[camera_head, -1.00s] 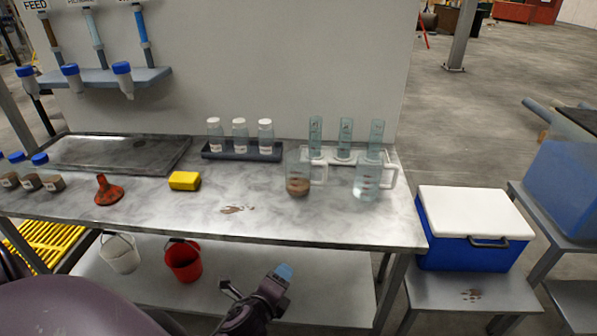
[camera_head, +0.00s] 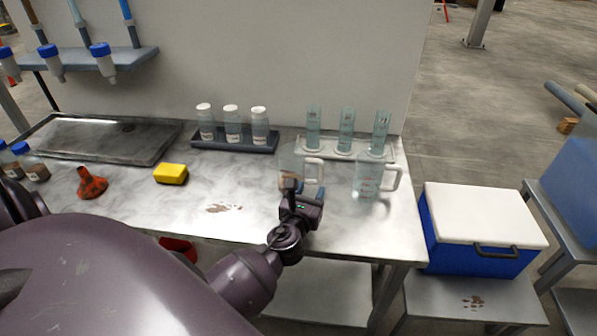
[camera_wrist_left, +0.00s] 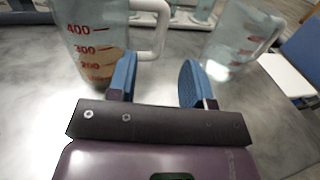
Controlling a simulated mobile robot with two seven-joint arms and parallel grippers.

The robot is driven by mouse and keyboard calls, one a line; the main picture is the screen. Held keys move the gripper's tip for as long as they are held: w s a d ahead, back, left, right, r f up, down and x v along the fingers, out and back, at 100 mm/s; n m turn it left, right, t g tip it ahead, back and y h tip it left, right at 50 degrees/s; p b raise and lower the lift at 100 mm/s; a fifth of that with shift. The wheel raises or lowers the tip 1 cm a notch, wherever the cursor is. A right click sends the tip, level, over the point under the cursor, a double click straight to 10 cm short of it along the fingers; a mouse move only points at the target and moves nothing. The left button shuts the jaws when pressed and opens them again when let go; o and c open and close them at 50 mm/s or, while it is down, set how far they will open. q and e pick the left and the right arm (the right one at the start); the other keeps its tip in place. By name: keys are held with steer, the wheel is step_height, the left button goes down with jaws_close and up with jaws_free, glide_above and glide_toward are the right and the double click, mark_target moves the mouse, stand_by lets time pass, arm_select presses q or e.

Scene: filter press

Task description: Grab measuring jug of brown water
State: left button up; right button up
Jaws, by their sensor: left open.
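The measuring jug of brown water (camera_head: 292,163) stands on the marble-topped bench. It is clear with a white handle on its right side, and my gripper hides its lower part in the head view. In the left wrist view the jug (camera_wrist_left: 95,40) shows red marks and a brownish bottom at the upper left. My left gripper (camera_head: 305,191) is open and empty, just in front of the jug. In the wrist view its blue fingers (camera_wrist_left: 158,80) are apart, with the handle beyond the gap, near the left finger. My right gripper is not in view.
A second jug with clear liquid (camera_head: 366,178) stands close on the right. Behind are a rack of glass cylinders (camera_head: 345,130) and a rack of white-capped bottles (camera_head: 231,126). A yellow block (camera_head: 171,173) and an orange funnel (camera_head: 91,184) lie left. The bench front has free room.

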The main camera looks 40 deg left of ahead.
mark_target(320, 173)
arm_select(q)
steer(key=shift+f+b+x, duration=0.1)
steer(key=shift+b+x, duration=0.05)
steer(key=shift+x, duration=1.75)
steer(key=shift+f+b+x, duration=0.15)
steer(key=shift+x, duration=1.75)
steer(key=shift+d, duration=0.1)
jaws_close()
